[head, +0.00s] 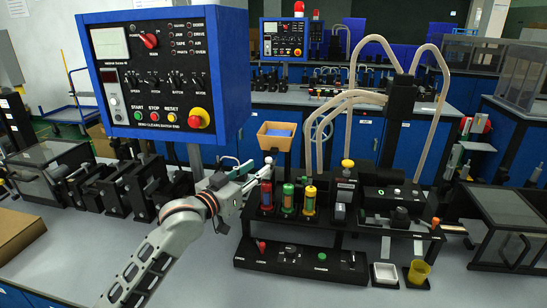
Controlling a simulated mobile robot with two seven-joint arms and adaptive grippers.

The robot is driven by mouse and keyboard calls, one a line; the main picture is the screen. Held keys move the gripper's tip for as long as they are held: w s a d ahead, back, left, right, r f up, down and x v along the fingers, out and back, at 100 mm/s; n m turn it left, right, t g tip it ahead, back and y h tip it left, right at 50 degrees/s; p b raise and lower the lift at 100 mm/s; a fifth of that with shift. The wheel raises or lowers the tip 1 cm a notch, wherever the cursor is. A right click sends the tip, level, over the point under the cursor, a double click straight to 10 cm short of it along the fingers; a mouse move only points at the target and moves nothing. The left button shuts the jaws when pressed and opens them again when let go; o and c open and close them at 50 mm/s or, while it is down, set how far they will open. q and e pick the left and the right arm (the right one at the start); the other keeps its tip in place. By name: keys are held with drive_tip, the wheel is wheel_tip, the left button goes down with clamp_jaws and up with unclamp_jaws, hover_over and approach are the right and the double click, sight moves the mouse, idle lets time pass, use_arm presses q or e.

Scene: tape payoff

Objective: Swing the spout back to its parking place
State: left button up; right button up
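My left gripper (258,172) reaches in from the lower left to the left end of the black dispensing stand (340,225). Its fingertips are at the white top above the red-banded tube (266,196); whether they touch or grip it is unclear. A green tube (288,196) and a yellow tube (309,200) stand upright to the right. I cannot clearly pick out the spout or its parking place. A thin horizontal bar with an orange-tipped post (435,223) is at the stand's right end. My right gripper is not in view.
A blue control panel (155,75) hangs at upper left. A black button box (300,262), a white dish (384,274) and a yellow cup (418,271) stand in front. Beige hoses (340,98) arch above. The grey table front is clear.

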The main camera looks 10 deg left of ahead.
sight(267, 161)
use_arm(q)
drive_tip(key=shift+x, duration=3.6)
drive_tip(key=shift+s, duration=0.1)
clamp_jaws()
